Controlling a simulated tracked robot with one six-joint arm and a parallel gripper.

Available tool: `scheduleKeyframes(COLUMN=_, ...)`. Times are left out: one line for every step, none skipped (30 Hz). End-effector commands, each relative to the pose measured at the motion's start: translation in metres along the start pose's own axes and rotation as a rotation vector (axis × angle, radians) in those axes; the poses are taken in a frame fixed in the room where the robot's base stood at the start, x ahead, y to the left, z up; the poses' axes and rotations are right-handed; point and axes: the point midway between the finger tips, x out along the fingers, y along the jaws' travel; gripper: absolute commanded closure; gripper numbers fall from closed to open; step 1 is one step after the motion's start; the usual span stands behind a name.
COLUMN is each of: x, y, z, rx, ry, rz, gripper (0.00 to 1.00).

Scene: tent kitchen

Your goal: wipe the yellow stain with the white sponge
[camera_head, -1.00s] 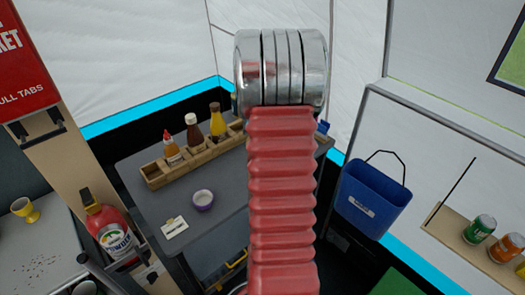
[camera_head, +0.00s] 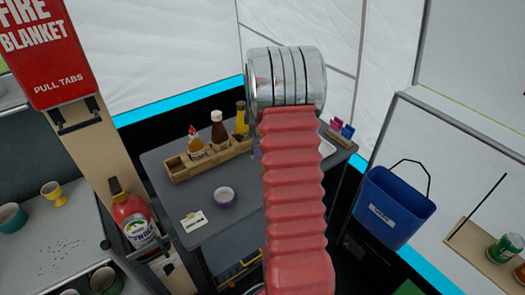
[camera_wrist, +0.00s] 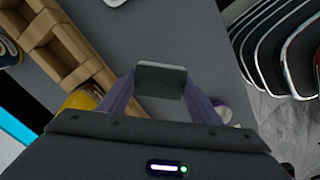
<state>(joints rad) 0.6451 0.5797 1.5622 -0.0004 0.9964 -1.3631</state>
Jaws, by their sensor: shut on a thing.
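My gripper (camera_wrist: 158,88) shows in the wrist view with its two purple fingers shut on a small block, which looks like the sponge (camera_wrist: 160,79). The block is over the grey cart top (camera_wrist: 198,35), beside the wooden bottle rack. I cannot tell whether it touches the top. In the head view my red arm hides most of the gripper and the held block. I see no yellow stain in either current view; part of the cart top is hidden behind my arm.
The wooden rack (camera_head: 181,171) holds several sauce bottles and also shows in the wrist view (camera_wrist: 68,62). A blue bucket (camera_head: 392,207) hangs to the right.

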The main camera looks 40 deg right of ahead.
Motion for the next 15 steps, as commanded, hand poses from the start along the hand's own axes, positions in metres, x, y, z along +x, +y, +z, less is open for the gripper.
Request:
scheduleKeyframes(x=0.0004, y=-0.0006, z=-0.0003, rx=-0.025, ry=0.000, rz=-0.002, gripper=0.60)
scheduleKeyframes(x=0.0003, y=-0.0006, z=-0.0005, rx=-0.038, ry=0.000, rz=-0.002, gripper=0.60)
scheduleKeyframes(x=0.0002, y=-0.0007, z=-0.0009, rx=-0.050, ry=0.000, rz=-0.003, gripper=0.60)
scheduleKeyframes(x=0.0002, y=-0.0007, z=-0.0011, rx=-0.057, ry=0.000, rz=-0.003, gripper=0.60)
scheduleKeyframes(x=0.0003, y=-0.0008, z=-0.0013, rx=-0.062, ry=-0.001, rz=-0.003, gripper=0.60)
scheduleKeyframes(x=0.0002, y=-0.0009, z=-0.0016, rx=-0.065, ry=-0.001, rz=-0.003, gripper=0.60)
scheduleKeyframes(x=0.0002, y=-0.0009, z=-0.0018, rx=-0.066, ry=-0.001, rz=-0.003, gripper=0.60)
scheduleKeyframes(x=0.0002, y=-0.0009, z=-0.0019, rx=-0.066, ry=-0.001, rz=-0.003, gripper=0.60)
scheduleKeyframes(x=0.0002, y=-0.0010, z=-0.0021, rx=-0.066, ry=-0.001, rz=-0.003, gripper=0.60)
scheduleKeyframes(x=0.0002, y=-0.0010, z=-0.0022, rx=-0.066, ry=-0.001, rz=-0.003, gripper=0.60)
scheduleKeyframes(x=0.0002, y=-0.0010, z=-0.0022, rx=-0.066, ry=-0.001, rz=-0.003, gripper=0.60)
scheduleKeyframes(x=0.0002, y=-0.0011, z=-0.0023, rx=-0.066, ry=-0.001, rz=-0.003, gripper=0.60)
scheduleKeyframes(x=0.0002, y=-0.0011, z=-0.0024, rx=-0.065, ry=-0.001, rz=-0.003, gripper=0.60)
scheduleKeyframes(x=0.0004, y=-0.0011, z=-0.0024, rx=-0.065, ry=-0.001, rz=-0.003, gripper=0.60)
scheduleKeyframes(x=0.0009, y=-0.0012, z=-0.0024, rx=-0.065, ry=-0.001, rz=-0.003, gripper=0.60)
